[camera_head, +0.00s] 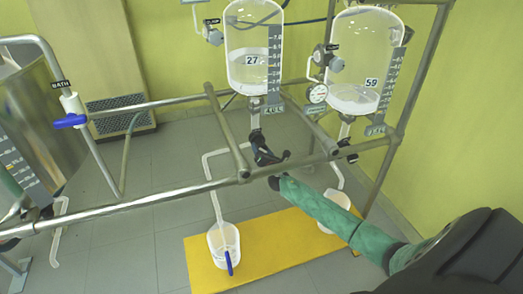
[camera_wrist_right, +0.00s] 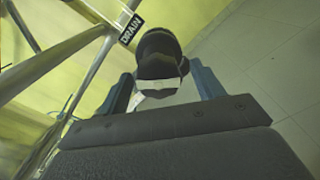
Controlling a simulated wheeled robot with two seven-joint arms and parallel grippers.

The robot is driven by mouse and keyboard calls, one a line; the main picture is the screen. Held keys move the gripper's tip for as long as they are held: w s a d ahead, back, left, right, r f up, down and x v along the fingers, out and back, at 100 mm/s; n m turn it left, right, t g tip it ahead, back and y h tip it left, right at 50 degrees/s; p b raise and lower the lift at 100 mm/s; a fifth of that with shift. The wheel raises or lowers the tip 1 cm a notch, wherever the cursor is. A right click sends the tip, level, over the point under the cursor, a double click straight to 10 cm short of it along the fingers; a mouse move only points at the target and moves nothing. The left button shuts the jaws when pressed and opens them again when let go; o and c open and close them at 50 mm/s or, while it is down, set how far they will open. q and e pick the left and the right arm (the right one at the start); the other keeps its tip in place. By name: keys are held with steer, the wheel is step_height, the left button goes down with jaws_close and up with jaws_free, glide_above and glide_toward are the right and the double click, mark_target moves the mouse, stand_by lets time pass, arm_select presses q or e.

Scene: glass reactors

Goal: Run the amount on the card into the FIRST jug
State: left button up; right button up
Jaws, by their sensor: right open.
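A glass reactor tagged 27 (camera_head: 254,35) hangs at top centre, with a graduated scale and a black drain valve (camera_head: 264,148) beneath. A white outlet pipe leads down to a clear jug (camera_head: 222,243) with a blue handle, standing on the yellow mat (camera_head: 260,250). A second jug (camera_head: 336,213) is behind my right arm. My right gripper (camera_head: 275,172) is at the drain valve. In the right wrist view its open fingers (camera_wrist_right: 163,92) stand on either side of the black valve handle (camera_wrist_right: 158,55), beside a DRAIN label. I cannot see the card or my left gripper.
Another reactor tagged 59 (camera_head: 366,50) hangs to the right, with pale liquid low inside. Steel frame rails (camera_head: 150,199) cross in front of the reactors. A blue-handled BATH valve (camera_head: 72,121) and a steel tank (camera_head: 50,110) are at left. Grey floor is clear at left centre.

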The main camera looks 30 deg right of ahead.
steer(key=v, duration=0.6)
steer(key=shift+s+a, duration=0.2)
steer(key=shift+s, duration=0.15)
stand_by(7.0)
